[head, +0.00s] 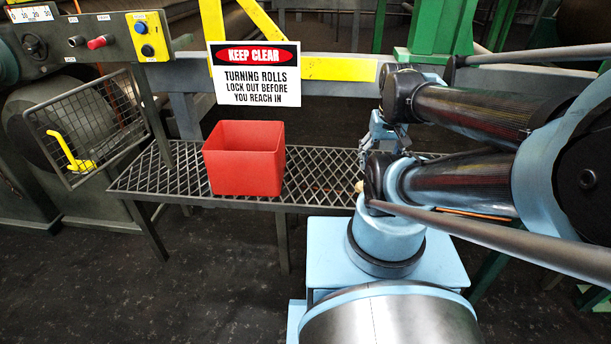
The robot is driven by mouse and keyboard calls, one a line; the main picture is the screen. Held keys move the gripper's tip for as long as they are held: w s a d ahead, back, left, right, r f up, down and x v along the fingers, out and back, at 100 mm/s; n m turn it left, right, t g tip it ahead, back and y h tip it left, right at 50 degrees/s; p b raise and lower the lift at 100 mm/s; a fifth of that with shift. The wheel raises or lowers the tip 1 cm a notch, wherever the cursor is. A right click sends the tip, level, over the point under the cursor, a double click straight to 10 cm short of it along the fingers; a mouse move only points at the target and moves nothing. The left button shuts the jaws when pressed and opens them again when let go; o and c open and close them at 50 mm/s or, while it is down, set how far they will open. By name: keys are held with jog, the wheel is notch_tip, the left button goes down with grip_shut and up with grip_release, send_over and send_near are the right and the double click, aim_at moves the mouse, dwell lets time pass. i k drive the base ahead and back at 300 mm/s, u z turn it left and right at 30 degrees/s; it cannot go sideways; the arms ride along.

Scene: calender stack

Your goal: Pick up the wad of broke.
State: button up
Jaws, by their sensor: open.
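I cannot clearly make out the wad of broke. A small tan patch (359,186) shows at the edge of my arm, over the right part of the mesh bench, and I cannot tell whether it is part of the wad. My gripper (380,142) is partly visible behind my arm links, above the right part of the bench. It is open, and I see nothing held in it. My arm hides much of the bench around and below it.
A red open-topped bin (243,172) stands on the mesh bench (150,181). A keep-clear sign (254,74) hangs behind it. At left are a wire guard (85,128) with a yellow handle, and a control panel (95,38). Bare mesh lies on either side of the bin.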

aim_at(359, 186)
jog(key=z, duration=0.4)
jog(key=k, duration=0.95)
jog(key=u, duration=0.25)
